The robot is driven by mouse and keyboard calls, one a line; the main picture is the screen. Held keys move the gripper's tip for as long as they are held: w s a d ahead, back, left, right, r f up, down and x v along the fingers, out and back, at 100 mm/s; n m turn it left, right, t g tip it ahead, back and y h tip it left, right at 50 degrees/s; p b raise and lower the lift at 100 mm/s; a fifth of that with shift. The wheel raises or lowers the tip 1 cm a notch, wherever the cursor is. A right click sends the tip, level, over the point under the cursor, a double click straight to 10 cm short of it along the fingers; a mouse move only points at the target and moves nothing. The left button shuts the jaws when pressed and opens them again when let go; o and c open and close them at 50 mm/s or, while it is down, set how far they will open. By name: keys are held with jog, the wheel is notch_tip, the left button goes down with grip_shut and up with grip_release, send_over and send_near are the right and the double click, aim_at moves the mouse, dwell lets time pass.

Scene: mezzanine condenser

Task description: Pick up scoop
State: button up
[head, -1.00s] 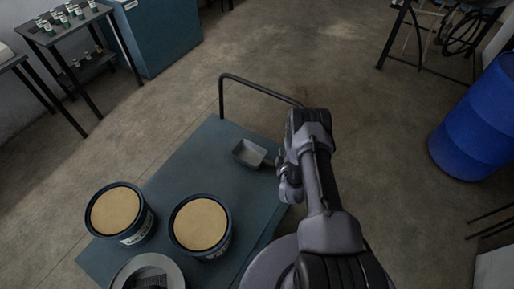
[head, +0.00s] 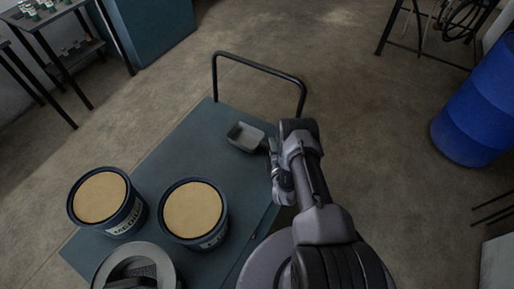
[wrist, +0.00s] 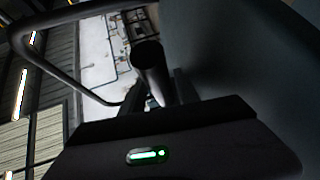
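The scoop (head: 245,136) is a small grey tray-like pan with a dark inside. In the head view it is at or just above the far right part of the cart's deck, slightly tilted; any gap beneath it is hard to judge. My gripper (head: 273,155) is at its right side, where the handle is mostly hidden by my arm. In the wrist view a dark round handle (wrist: 150,62) stands between the two fingers of my gripper (wrist: 158,92), which look closed on it from both sides.
The blue-grey cart deck (head: 160,150) carries two tubs of tan material (head: 100,196) (head: 193,209) and a grey ring-shaped container (head: 135,272). A black push rail (head: 258,65) rises at its far end. A blue drum (head: 478,115) stands on the floor at right.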

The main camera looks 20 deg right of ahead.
jog(key=b+x, duration=0.1)
jog(key=x, duration=0.1)
jog(key=shift+w+f, duration=0.3)
jog(key=shift+w, duration=0.05)
jog(key=shift+w+r, duration=0.1)
grip_shut()
jog(key=shift+r, duration=0.1)
